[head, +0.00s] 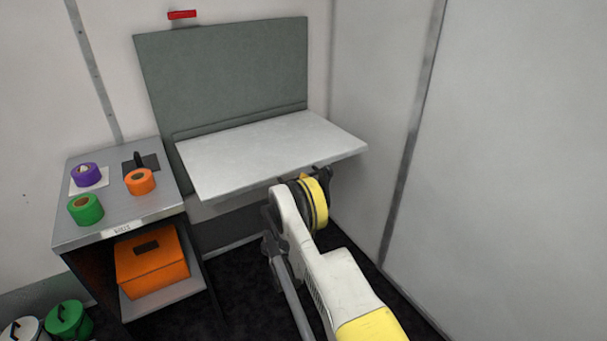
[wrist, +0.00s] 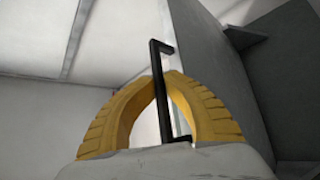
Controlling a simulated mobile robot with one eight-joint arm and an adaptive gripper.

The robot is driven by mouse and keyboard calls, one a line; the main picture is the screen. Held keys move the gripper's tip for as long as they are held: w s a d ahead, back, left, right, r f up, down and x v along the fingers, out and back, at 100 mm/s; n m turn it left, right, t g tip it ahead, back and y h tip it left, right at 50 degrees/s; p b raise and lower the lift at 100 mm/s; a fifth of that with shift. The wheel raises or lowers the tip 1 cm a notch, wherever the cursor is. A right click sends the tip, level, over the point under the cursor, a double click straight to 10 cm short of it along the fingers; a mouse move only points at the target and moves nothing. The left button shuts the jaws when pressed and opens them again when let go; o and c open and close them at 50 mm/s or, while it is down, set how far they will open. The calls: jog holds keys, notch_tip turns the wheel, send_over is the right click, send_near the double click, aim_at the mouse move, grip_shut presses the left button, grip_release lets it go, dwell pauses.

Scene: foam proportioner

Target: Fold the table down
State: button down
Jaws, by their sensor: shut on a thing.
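The table is a light grey board (head: 275,150) that sticks out about level from a grey-green back panel (head: 225,70) on the wall. My gripper (head: 320,178) is at the board's front edge, right of its middle, partly hidden by my own arm. In the wrist view my gripper's two yellow fingers (wrist: 161,80) are closed around a black bar handle (wrist: 157,60), one on each side of it. The handle's far end stands out past the fingertips. In the head view the handle is hard to make out.
An orange box (head: 150,262) sits inside. A red latch (head: 182,14) is above the panel. A wall closes the right side.

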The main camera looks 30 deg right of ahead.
jog(key=shift+w+a, duration=0.1)
jog(key=shift+w, duration=0.1)
jog(key=c, duration=1.8)
grip_release()
jog(key=shift+c, duration=0.2)
jog(key=shift+o, duration=0.3)
jog(key=shift+f, duration=0.15)
jog(key=shift+r, duration=0.5)
notch_tip(320, 180, up, 9)
jog(key=shift+w, duration=0.1)
